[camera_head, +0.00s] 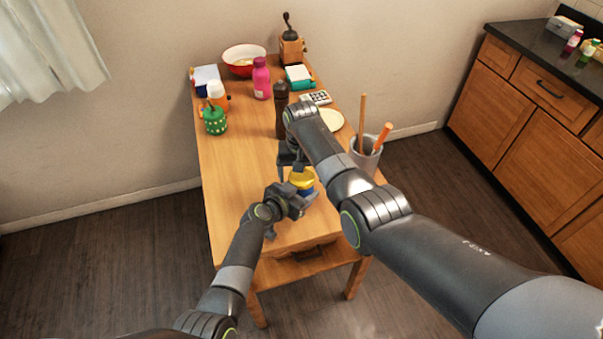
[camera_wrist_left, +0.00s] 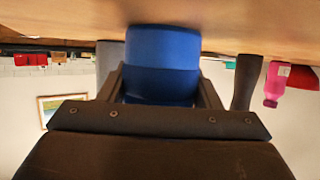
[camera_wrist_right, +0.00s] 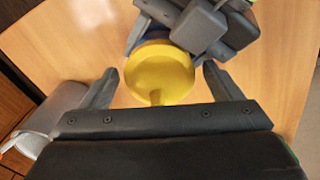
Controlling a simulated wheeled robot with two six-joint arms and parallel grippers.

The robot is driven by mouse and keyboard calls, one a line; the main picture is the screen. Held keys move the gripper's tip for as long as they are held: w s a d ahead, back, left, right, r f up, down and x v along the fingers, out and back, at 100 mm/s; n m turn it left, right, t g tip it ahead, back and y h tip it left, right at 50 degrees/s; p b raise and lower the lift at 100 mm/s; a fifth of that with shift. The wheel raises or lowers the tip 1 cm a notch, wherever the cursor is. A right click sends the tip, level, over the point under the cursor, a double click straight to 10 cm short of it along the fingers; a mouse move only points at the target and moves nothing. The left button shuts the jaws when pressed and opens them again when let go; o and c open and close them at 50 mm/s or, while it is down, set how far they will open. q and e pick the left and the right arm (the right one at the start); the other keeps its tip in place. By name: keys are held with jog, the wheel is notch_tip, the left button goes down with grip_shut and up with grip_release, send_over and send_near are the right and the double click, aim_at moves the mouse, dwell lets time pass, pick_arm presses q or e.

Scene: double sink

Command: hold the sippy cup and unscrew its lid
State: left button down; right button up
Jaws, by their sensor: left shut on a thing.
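The sippy cup stands upright near the front of the wooden table, with a blue body (camera_wrist_left: 162,62) and a yellow lid (camera_head: 301,179). My left gripper (camera_head: 304,195) is shut on the blue body from the side, low down; in the left wrist view its fingers lie along both sides of the body. My right gripper (camera_head: 292,165) is above the cup, pointing down. In the right wrist view the yellow lid (camera_wrist_right: 160,72), with its spout toward my palm, shows between the open right fingers (camera_wrist_right: 160,80), with a gap at each side. My left gripper hides part of the body.
A grey container (camera_head: 366,156) with long-handled utensils stands right of the cup, close to my right arm.

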jog(key=shift+r, duration=0.1)
notch_tip(320, 180, up, 4)
jog(key=shift+r, duration=0.15)
jog(key=shift+c, duration=0.5)
notch_tip(320, 180, up, 3)
jog(key=m, duration=0.4)
jog(key=shift+m, duration=0.3)
jog(key=shift+r+m, duration=0.1)
jog(key=shift+m, duration=0.4)
jog(key=shift+f, duration=3.85)
jog(key=c, duration=1)
jog(key=n, duration=0.6)
jog(key=shift+n, duration=0.4)
